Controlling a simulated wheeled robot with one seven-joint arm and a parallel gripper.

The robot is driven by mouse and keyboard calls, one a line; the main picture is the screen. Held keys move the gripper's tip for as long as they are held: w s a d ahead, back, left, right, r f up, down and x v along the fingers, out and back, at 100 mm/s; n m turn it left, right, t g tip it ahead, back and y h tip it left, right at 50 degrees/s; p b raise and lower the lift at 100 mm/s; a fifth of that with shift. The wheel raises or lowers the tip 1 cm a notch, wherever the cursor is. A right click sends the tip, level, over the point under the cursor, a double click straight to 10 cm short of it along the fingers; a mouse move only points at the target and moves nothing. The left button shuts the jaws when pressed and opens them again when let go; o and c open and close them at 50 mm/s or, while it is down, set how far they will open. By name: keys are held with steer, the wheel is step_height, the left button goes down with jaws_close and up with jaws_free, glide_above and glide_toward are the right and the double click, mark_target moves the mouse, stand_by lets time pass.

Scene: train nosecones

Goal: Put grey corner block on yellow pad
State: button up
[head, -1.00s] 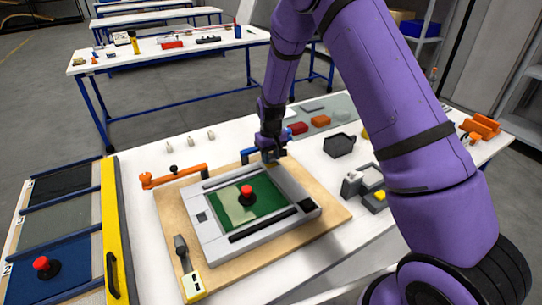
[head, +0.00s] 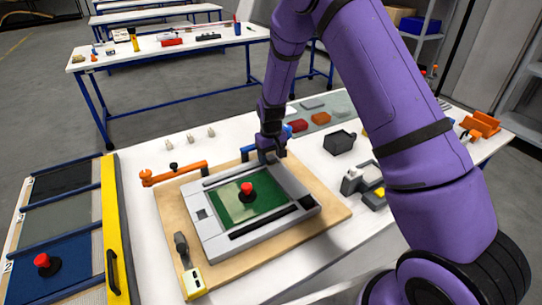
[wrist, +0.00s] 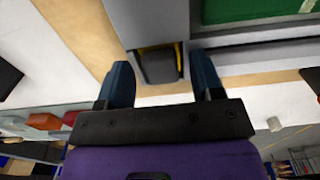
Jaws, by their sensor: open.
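In the wrist view a dark grey block (wrist: 158,66) sits at the end of the light grey frame (wrist: 148,20), with thin yellow edges (wrist: 142,50) showing around it, which look like the yellow pad. My gripper (wrist: 163,82) is open, with one finger on either side of the block and gaps between. In the head view my gripper (head: 272,155) is at the far corner of the grey frame (head: 225,240); the block there is mostly hidden by it.
The frame holds a green panel (head: 260,200) with a red knob (head: 247,188) and lies on a wooden board (head: 325,220). A black tray (head: 340,142) and grey fixture (head: 360,180) stand to the right.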

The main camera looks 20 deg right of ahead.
step_height(320, 180, up, 12)
step_height(320, 180, up, 13)
steer(key=t, duration=0.1)
glide_above(271, 158)
steer(key=s+d, duration=0.2)
steer(key=s, duration=0.5)
steer(key=s+d+r+m+t, duration=0.1)
steer(key=s+d+r+t, duration=0.15)
steer(key=s+r, duration=0.7)
steer(key=s+d+r+t, duration=0.1)
steer(key=s, duration=0.9)
steer(key=s+d+r+m, duration=0.1)
steer(key=s+r, duration=0.1)
steer(key=s, duration=0.9)
steer(key=shift+d+r+t, duration=0.15)
steer(key=shift+r+t, duration=0.15)
steer(key=shift+t, duration=0.05)
